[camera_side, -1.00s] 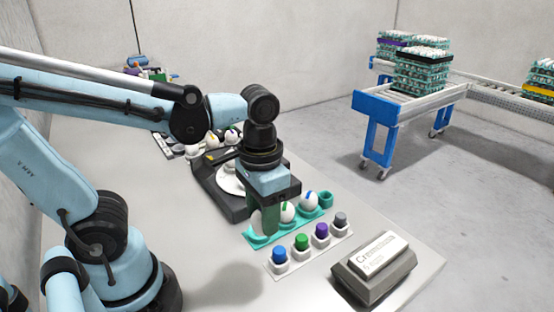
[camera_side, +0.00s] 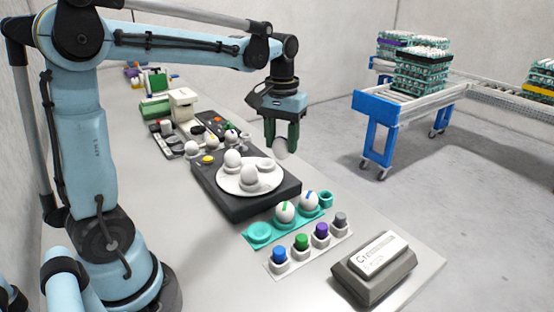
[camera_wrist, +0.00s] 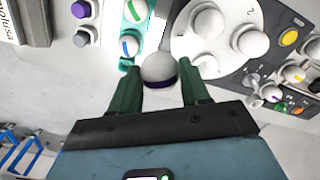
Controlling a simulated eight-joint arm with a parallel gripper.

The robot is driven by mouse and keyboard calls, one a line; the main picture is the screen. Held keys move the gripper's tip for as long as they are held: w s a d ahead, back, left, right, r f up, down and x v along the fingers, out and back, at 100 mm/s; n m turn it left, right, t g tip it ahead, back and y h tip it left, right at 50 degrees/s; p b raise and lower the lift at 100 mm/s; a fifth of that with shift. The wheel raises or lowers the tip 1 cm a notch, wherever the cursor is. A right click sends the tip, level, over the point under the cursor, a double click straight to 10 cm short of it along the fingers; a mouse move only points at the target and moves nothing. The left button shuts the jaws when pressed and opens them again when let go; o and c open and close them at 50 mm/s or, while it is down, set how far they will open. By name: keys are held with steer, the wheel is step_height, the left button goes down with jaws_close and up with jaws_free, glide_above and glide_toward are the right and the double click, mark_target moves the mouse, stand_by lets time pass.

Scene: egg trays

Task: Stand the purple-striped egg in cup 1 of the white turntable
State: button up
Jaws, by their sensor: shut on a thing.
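My gripper (camera_side: 281,138) is shut on the purple-striped egg (camera_side: 281,149) and holds it in the air, behind and to the right of the white turntable (camera_side: 228,184). In the wrist view, the egg (camera_wrist: 158,66) is between the green fingers (camera_wrist: 158,76), its purple band at the lower edge. The turntable carries two plain white eggs, one at the back (camera_side: 232,158) and one in front (camera_side: 250,174). An empty-looking cup (camera_side: 267,165) is on its right side. A "2" shows on the turntable in the wrist view; I cannot read a 1.
The turntable sits on a black base (camera_side: 255,207) with a yellow button (camera_side: 208,160). A teal tray (camera_side: 259,233) holds a green-marked egg (camera_side: 285,211) and a blue-marked egg (camera_side: 309,200). Capped pots (camera_side: 301,242) and a grey box (camera_side: 372,275) stand in front. More eggs and parts lie behind.

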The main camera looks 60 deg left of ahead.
steer(key=w+a+f+n, duration=0.1)
steer(key=w+a+n, duration=0.15)
steer(key=a, duration=0.85)
steer(key=shift+d+f, duration=0.15)
steer(key=shift+f, duration=3.1)
steer(key=shift+f, duration=0.6)
steer(key=o, duration=0.8)
steer(key=shift+c, duration=0.2)
steer(key=shift+r, duration=0.1)
step_height(320, 180, up, 12)
steer(key=shift+s, duration=0.1)
